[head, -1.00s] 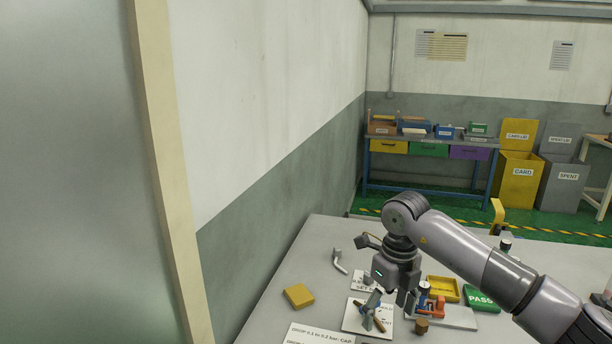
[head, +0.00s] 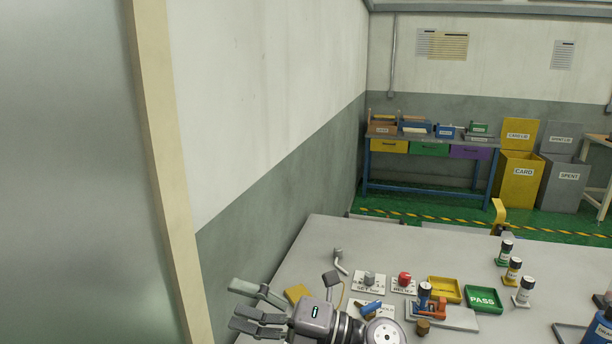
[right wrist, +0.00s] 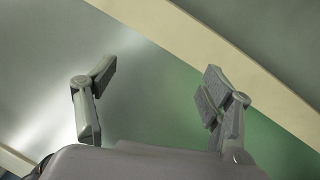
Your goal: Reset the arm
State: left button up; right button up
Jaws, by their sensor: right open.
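My right gripper (head: 262,308) is at the bottom of the head view, at the table's left edge, fingers pointing left. It is open and empty; the right wrist view shows its spread fingers (right wrist: 155,88) with nothing between them. My right arm's wrist covers part of the front of the table. My left gripper is not in view.
The grey table (head: 330,238) holds a yellow block (head: 298,292), a green PASS tray (head: 483,299), a yellow tray (head: 444,289), a red knob (head: 404,279) and several small bottles (head: 512,270) at right. A wall (head: 270,170) stands close on the left.

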jog(key=w+d+f+m+t+h, duration=0.1)
jog(key=w+d+m+t+h, duration=0.2)
jog(key=d+m+t+h, duration=0.6)
jog(key=w+d+f+m+t+h, duration=0.15)
jog(key=d+m+t, duration=0.5)
jog(key=m, duration=0.65)
jog(key=s+d+f+m+g+h, duration=0.4)
jog(key=d+f+m+h, duration=0.55)
jog(key=f, duration=0.35)
jog(key=s+d+f+m+g, duration=0.25)
jog(key=s+f+g, duration=0.45)
jog(key=s, duration=0.5)
jog(key=s+d+f+m+g, duration=0.1)
jog(key=s+d+f+g, duration=0.3)
jog(key=s+f, duration=0.7)
jog(key=s+a+f+g, duration=0.1)
jog(key=s+f, duration=0.1)
jog(key=f, duration=1.1)
jog(key=s+f+g, duration=0.1)
jog(key=s+f, duration=0.1)
jog(key=f, duration=1)
jog(key=s+d+f+g, duration=0.1)
jog(key=s+d+f, duration=0.2)
jog(key=s+f, duration=1.1)
jog(key=shift+s+p, duration=0.45)
jog(key=shift+s, duration=0.4)
